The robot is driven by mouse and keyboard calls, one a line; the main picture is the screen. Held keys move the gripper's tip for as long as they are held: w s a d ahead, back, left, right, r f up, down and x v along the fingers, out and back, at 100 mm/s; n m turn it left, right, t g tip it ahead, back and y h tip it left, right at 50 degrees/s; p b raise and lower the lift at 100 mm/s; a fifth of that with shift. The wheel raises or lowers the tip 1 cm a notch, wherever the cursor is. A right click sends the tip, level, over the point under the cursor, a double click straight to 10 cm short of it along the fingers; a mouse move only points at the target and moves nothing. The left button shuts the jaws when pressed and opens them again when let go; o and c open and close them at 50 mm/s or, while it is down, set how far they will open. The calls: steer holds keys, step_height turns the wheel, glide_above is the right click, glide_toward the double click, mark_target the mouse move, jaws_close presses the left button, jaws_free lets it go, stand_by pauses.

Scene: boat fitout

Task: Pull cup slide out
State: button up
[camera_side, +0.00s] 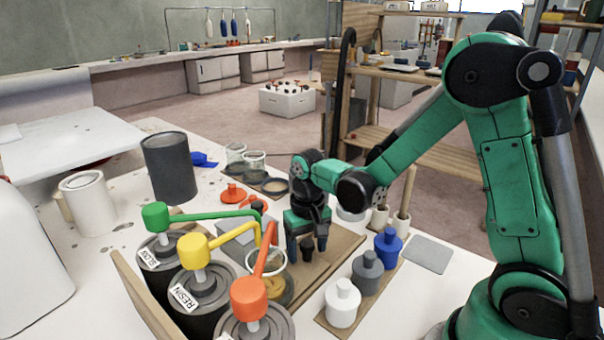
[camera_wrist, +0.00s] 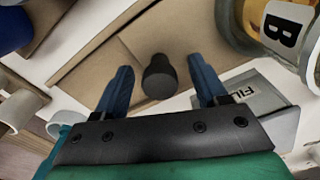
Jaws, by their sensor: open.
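The cup slide appears to be the brown flat board (camera_side: 343,243) on the bench under my gripper; it also shows in the wrist view (camera_wrist: 120,60). A dark round knob (camera_wrist: 158,80) stands up from the board. My gripper (camera_wrist: 160,88) is open, pointing down, with one blue finger on each side of the knob and a visible gap to each. In the side view the knob (camera_side: 307,246) shows between the fingers of my gripper (camera_side: 307,247). A clear cup with amber content (camera_side: 272,283) stands left of my gripper, partly hidden by the orange pump spout.
Pumps with green (camera_side: 155,216), yellow (camera_side: 193,250) and orange (camera_side: 249,298) heads stand on dark cans at the left. White (camera_side: 343,303), grey (camera_side: 367,273) and blue (camera_side: 388,248) bottles stand in a row at the right. A grey sloped box (camera_side: 238,240) sits behind the spouts.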

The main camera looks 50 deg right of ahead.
jaws_close()
stand_by(1.3)
